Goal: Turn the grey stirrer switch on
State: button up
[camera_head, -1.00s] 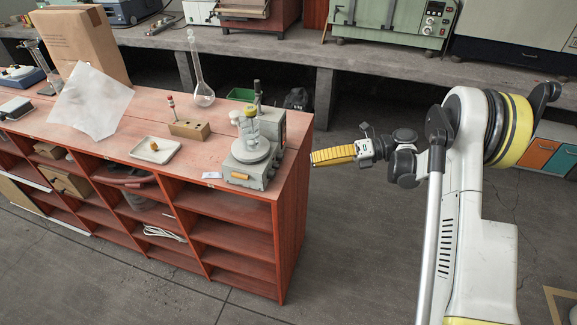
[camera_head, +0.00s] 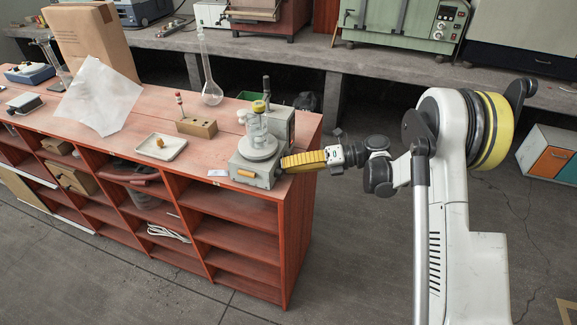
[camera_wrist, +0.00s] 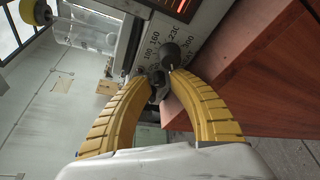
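The grey stirrer (camera_head: 246,168) stands at the right end of the red wooden bench, with a glass vessel (camera_head: 257,130) on top. My gripper (camera_head: 287,162) reaches its right front side from the right. In the wrist view, the yellow fingers of my gripper (camera_wrist: 161,76) curve inward with a gap between their tips. A dark round knob (camera_wrist: 171,52) on the numbered panel lies just beyond the tips. A smaller dark fitting (camera_wrist: 158,86) shows between the fingers, with no clear grip on it. I cannot tell which part is the switch or its position.
A white tray (camera_head: 146,148), a wooden block (camera_head: 197,127) and a tall flask (camera_head: 211,92) stand left of the stirrer. The bench edge (camera_wrist: 255,80) lies close to my right finger in the wrist view.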

grip_shut()
jog(key=shift+f+m+y+b, duration=0.25)
jog(key=shift+m+y+b, duration=0.25)
jog(key=shift+m+b, duration=0.6)
jog(key=shift+r+m+g+y+b, duration=0.2)
jog(key=shift+m+g+y+b, duration=0.25)
jog(key=shift+m, duration=0.75)
grip_release()
jog(key=shift+d, duration=0.1)
